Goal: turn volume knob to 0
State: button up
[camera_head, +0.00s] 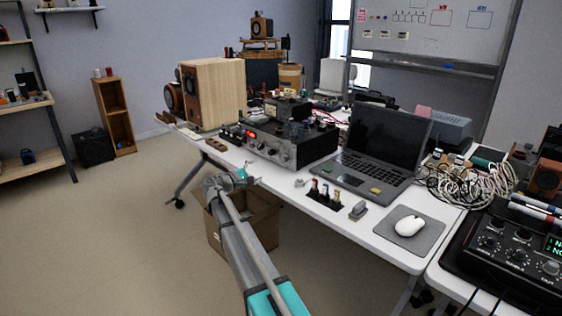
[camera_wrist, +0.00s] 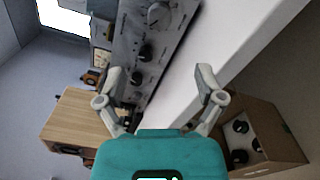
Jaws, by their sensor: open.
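The silver-fronted amplifier (camera_head: 298,152) stands near the front edge of the white table, with a red light and several knobs on its front panel. In the wrist view its panel (camera_wrist: 124,48) runs across the upper middle. A large silver knob (camera_wrist: 160,15) is at the top, with smaller black knobs (camera_wrist: 146,52) below it. Which one is the volume knob cannot be read. My gripper (camera_head: 246,176) is in front of the table edge, left of and lower than the amplifier. In the wrist view my gripper (camera_wrist: 160,78) is open, its fingers spread and empty, apart from the knobs.
A wooden speaker (camera_head: 222,92) stands left of the amplifier. An open laptop (camera_head: 377,150) is to its right, with a mouse (camera_head: 409,226) farther right. A cardboard box (camera_head: 262,228) sits below, under my arm.

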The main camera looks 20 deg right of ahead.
aim_at(282, 159)
jog(key=shift+d, duration=0.15)
jog(key=x, duration=1.3)
jog(key=shift+w+d, duration=0.1)
jog(key=shift+d, duration=0.15)
